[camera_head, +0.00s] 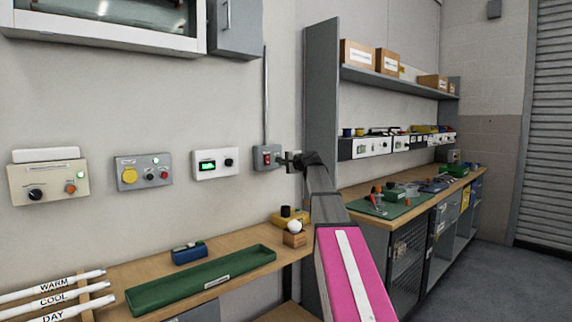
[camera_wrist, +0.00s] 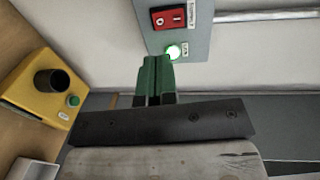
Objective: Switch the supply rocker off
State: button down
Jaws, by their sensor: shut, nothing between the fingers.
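The supply rocker (camera_wrist: 168,18) is red, marked O and I, on a grey wall box (camera_wrist: 200,40). In the head view my gripper (camera_head: 283,159) is just right of the box.
A yellow box (camera_wrist: 45,95) with a dark round socket and green button is at left in the wrist view. Other wall panels (camera_head: 215,163) sit left of the rocker box. Below is a wooden bench with a green tray (camera_head: 205,283). A shelf side panel (camera_head: 321,100) stands close right.

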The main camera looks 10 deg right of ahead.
aim_at(267, 162)
jog(key=x, duration=0.9)
jog(key=shift+w+a, duration=0.2)
jog(key=shift+w, duration=0.05)
jog(key=shift+w+a+f, duration=0.1)
jog(key=shift+w, duration=0.1)
jog(key=shift+s+d+f, duration=0.1)
jog(key=shift+s+d, duration=0.1)
jog(key=shift+s, duration=0.3)
jog(key=s+d+f, duration=0.1)
jog(key=s+d, duration=0.5)
jog(key=s, duration=0.5)
jog(key=shift+d+f, duration=0.3)
jog(key=shift+s, duration=0.1)
